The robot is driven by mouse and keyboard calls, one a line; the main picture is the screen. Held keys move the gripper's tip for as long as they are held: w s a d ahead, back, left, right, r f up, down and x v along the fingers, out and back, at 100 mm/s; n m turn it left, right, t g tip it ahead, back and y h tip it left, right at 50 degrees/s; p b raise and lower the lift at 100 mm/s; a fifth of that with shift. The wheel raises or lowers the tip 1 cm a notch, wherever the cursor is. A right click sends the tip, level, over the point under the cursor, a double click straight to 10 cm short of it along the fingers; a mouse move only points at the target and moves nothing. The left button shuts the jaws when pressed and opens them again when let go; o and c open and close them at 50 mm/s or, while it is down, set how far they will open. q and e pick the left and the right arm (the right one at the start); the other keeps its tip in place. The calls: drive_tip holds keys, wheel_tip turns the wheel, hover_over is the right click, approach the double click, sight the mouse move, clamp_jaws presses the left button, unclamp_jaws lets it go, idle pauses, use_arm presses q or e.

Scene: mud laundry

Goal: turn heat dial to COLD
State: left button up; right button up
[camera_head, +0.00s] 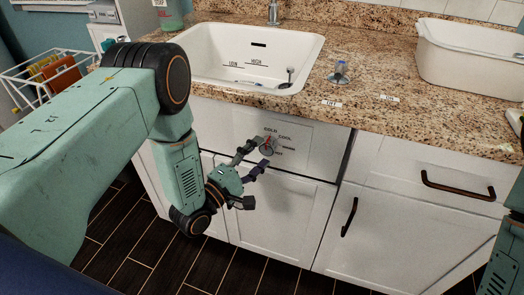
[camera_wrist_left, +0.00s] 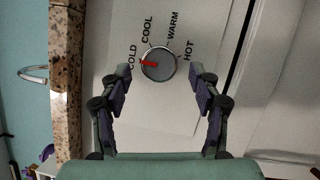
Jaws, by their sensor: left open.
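The heat dial (camera_wrist_left: 158,68) is a round grey knob with a red pointer on a white panel. In the left wrist view the pointer aims left, at the COLD label (camera_wrist_left: 132,57). COOL, WARM and HOT follow around the rim. The head view shows the dial (camera_head: 267,146) on the cabinet front below the sink. My left gripper (camera_head: 258,154) is open in front of the dial. In the left wrist view its fingers (camera_wrist_left: 160,73) stand on either side of the dial, apart from it. My right gripper is not in view.
A white sink (camera_head: 205,45) is set in the speckled countertop (camera_head: 365,75) above the panel. A small blue-topped item (camera_head: 340,73) and a white tub (camera_head: 470,60) stand on the counter. Dark handles (camera_head: 455,187) project from the cabinet fronts at right. A wire basket (camera_head: 30,75) stands at left.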

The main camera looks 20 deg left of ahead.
use_arm(q)
drive_tip(key=v, duration=1)
